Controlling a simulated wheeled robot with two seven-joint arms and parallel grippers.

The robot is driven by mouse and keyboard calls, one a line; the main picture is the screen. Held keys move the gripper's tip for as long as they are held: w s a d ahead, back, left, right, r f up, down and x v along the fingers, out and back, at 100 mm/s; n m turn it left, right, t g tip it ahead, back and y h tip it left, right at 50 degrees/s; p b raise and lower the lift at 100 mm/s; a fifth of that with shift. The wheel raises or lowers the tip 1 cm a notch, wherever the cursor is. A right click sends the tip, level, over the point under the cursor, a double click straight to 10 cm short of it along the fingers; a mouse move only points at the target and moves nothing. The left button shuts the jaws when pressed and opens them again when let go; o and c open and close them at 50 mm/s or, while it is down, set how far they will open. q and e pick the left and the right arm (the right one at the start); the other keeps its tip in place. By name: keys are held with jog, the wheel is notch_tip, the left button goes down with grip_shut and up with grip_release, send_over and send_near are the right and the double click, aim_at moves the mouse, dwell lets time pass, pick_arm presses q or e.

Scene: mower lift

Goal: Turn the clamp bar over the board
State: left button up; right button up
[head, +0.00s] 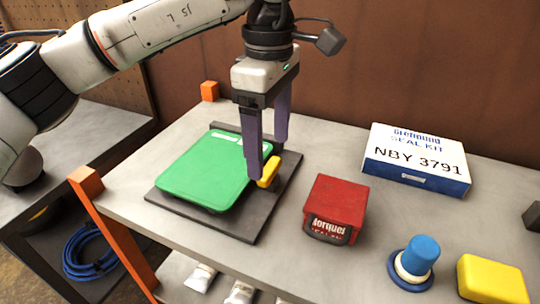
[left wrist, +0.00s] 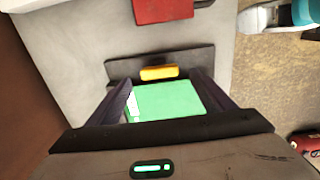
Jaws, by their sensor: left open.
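The green board (head: 203,170) lies flat on a dark base plate (head: 237,222) on the grey bench. The yellow clamp bar (head: 269,172) is at the board's right edge, beside the board rather than across it. My left gripper (head: 268,160) points down over that edge, open and empty. Its near finger hides part of the bar in the head view. In the left wrist view the yellow bar (left wrist: 158,73) shows between the fingertips (left wrist: 162,82), with the green board (left wrist: 168,102) nearer. I cannot tell how far the tips are above the bar. My right gripper is not in view.
A red box (head: 337,203) stands right of the plate. Farther right are a white and blue seal kit box (head: 415,158), a blue knob (head: 417,257) and a yellow block (head: 492,280). An orange block (head: 209,91) sits at the back. A brown wall closes the rear.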

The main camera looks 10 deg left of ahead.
aim_at(270, 167)
pick_arm(q)
notch_tip(270, 167, down, 3)
jog(key=shift+f, duration=0.1)
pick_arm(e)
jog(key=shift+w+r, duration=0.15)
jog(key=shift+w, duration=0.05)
pick_arm(q)
jog(key=shift+f, duration=0.2)
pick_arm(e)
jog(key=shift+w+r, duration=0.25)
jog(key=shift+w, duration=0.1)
pick_arm(q)
jog(key=c, duration=1)
jog(key=shift+c, duration=0.2)
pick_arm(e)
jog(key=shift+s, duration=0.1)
